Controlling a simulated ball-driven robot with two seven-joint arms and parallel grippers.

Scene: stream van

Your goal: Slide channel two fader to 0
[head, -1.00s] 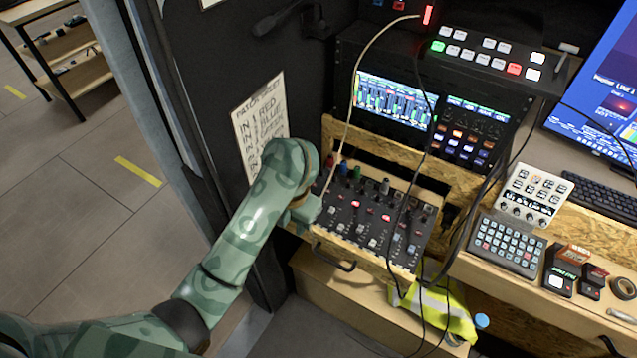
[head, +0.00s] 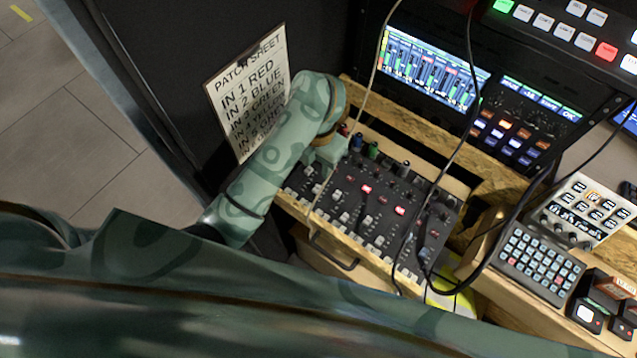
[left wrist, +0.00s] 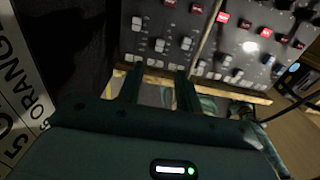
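The mixer (head: 375,200) is a dark panel with rows of knobs, lit red buttons and pale fader caps, in a wooden drawer. It also shows in the left wrist view (left wrist: 225,45). My left gripper (head: 322,158) is over its left end in the head view, hiding part of the left channels. In the left wrist view my gripper (left wrist: 158,78) has its two fingers apart with nothing between them, near the drawer's wooden edge. Pale caps (left wrist: 160,45) lie just beyond the fingertips; I cannot tell which is channel two's fader or whether anything touches. My right gripper is out of view.
A pale cable (head: 357,95) hangs across the mixer's left part, and black cables (head: 440,150) cross its right. A patch sheet (head: 250,95) is on the dark wall at left. A keypad (head: 540,262) sits right of the drawer (head: 335,255).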

